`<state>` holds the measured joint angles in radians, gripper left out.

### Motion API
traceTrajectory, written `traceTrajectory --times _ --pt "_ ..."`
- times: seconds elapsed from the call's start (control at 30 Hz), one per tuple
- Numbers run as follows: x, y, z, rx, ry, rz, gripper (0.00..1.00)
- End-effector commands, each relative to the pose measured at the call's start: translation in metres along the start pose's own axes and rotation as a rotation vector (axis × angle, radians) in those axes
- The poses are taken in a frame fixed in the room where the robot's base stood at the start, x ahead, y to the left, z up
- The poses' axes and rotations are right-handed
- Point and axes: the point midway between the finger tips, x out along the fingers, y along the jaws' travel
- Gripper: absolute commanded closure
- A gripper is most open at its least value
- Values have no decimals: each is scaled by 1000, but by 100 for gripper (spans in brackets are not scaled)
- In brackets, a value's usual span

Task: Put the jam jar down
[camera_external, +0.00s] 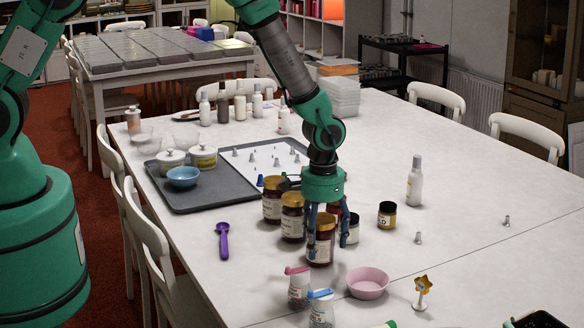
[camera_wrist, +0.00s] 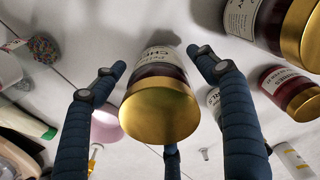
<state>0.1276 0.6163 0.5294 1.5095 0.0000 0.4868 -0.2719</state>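A jam jar (camera_external: 321,248) with a gold lid, dark red contents and a pale label stands upright on the white table, at the front of a row of similar jars. My gripper (camera_external: 331,245) is over it, pointing down, with its fingers around it. In the wrist view the jar (camera_wrist: 160,100) sits between the blue fingers of my gripper (camera_wrist: 158,72). A gap shows between the left finger and the jar; the right fingertip is close to it, and contact there is unclear. The gripper looks open.
More jam jars (camera_external: 292,220) stand just behind and left. A small dark jar (camera_external: 387,216) and a white bottle (camera_external: 415,182) are to the right. A pink bowl (camera_external: 368,284) and small bottles (camera_external: 299,290) are in front. A purple scoop (camera_external: 222,245) lies left. The right table is mostly clear.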

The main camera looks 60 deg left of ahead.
Motion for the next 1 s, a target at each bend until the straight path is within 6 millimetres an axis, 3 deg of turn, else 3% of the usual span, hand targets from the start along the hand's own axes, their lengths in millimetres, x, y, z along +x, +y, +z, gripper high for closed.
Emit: traceTrajectory --times 0.27,0.47,1.0 --pt "-4 0 0 0 0 0 27" --pt "-19 0 -1 0 2 0 27" --pt "-103 0 0 0 2 1 27"
